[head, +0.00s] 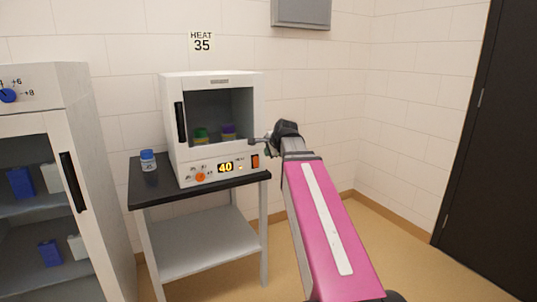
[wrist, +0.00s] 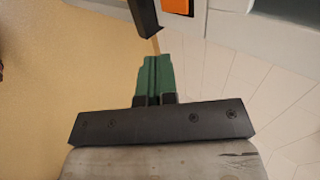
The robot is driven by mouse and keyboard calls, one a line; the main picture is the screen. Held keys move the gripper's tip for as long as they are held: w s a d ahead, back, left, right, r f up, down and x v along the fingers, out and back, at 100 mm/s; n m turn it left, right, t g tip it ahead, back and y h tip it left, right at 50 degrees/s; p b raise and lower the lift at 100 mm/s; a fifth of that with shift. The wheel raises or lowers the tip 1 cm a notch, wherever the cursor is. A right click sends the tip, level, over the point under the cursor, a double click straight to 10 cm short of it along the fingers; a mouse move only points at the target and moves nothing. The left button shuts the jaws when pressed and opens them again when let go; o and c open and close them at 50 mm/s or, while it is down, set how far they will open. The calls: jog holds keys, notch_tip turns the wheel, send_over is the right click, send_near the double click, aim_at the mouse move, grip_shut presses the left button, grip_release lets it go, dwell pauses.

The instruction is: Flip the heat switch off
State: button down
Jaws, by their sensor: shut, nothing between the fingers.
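The heat switch (head: 255,161) is a small orange rocker in a dark frame at the right end of the white incubator's front panel, under the word HEAT. In the wrist view the orange switch (wrist: 178,6) is cut off by the top edge. I cannot tell which way the rocker is tipped. The incubator (head: 215,78) stands on a black-topped stand, and its display (head: 225,168) reads 40. My gripper (head: 252,141) is just above and beside the switch in the head view. Its green fingers (wrist: 155,75) are together and empty, apart from the switch in the wrist view.
An orange knob (head: 200,177) is left of the display. A blue-capped jar (head: 148,161) stands on the stand's black top (head: 140,192). A sign (head: 202,42) above reads HEAT 35. A white cabinet (head: 75,130) is at left. Open floor (head: 375,225) lies at right.

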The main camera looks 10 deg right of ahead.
jog(key=shift+s+f, duration=0.2)
jog(key=shift+f, duration=0.55)
jog(key=shift+w, duration=0.1)
send_near(257, 167)
notch_tip(257, 167, down, 4)
jog(key=w, duration=0.1)
jog(key=shift+w+a+f, duration=0.1)
jog(key=shift+w+a, duration=0.15)
jog(key=shift+w, duration=0.4)
jog(key=shift+w+a, duration=0.2)
jog(key=shift+w, duration=0.4)
jog(key=shift+w+a+f, duration=0.1)
jog(key=shift+w+a, duration=0.15)
jog(key=shift+w, duration=0.4)
